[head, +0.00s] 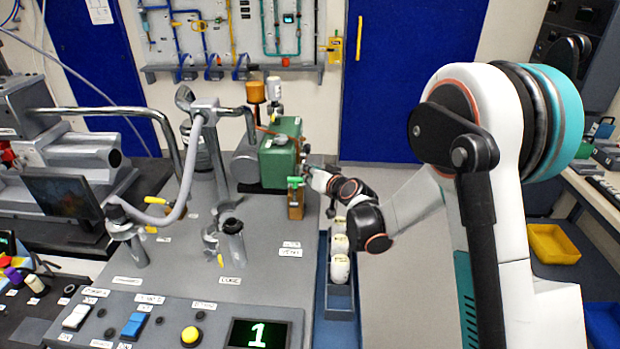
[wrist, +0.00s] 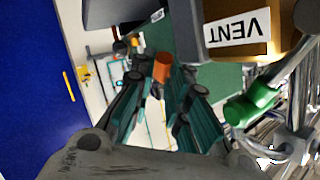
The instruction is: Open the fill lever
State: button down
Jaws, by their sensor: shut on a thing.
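My gripper (wrist: 158,85) reaches the side of the green box (head: 282,158) on the bench. In the wrist view its teal fingers are closed around a short orange handle (wrist: 162,67), seen end-on between the fingertips. No readable label shows beside this handle, so I cannot confirm from a label that it is the fill lever. A green lever handle (wrist: 250,104) is to the right of the fingers, beside a brass block with a VENT label (wrist: 238,28). That green handle (head: 295,181) also shows in the head view, just left of my gripper. The fingertips are hard to see there.
Pipes and a grey hose (head: 186,175) stand left of the green box. A blue tray (head: 323,300) with white rolls lies below my arm. A control panel (head: 165,318) with buttons and a display reading 1 is at the front.

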jog(key=shift+f, duration=0.15)
dwell(0.4)
jog(key=c, duration=1.6)
grip_release()
jog(key=shift+o, duration=0.2)
jog(key=v, duration=1.2)
jog(key=shift+f, duration=0.1)
